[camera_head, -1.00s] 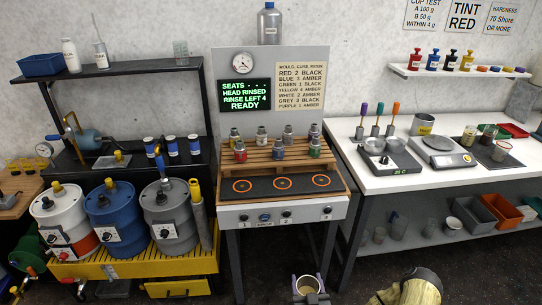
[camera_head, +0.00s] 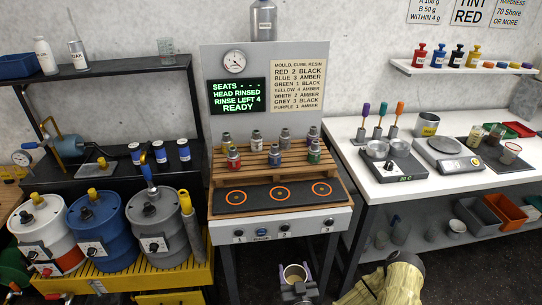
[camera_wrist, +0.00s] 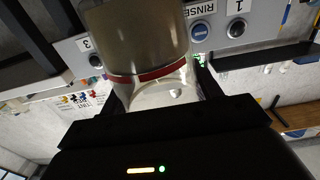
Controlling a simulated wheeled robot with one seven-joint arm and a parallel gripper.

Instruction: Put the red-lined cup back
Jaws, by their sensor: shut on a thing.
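The cup is in the air, below the height of the machine's button panel (camera_head: 270,232). Its underside is hidden in the head view.
The machine's dark deck (camera_head: 276,194) has three orange-ringed seats, all empty, with bottles on a wooden rack (camera_head: 258,160) behind. Drums (camera_head: 153,228) stand left.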

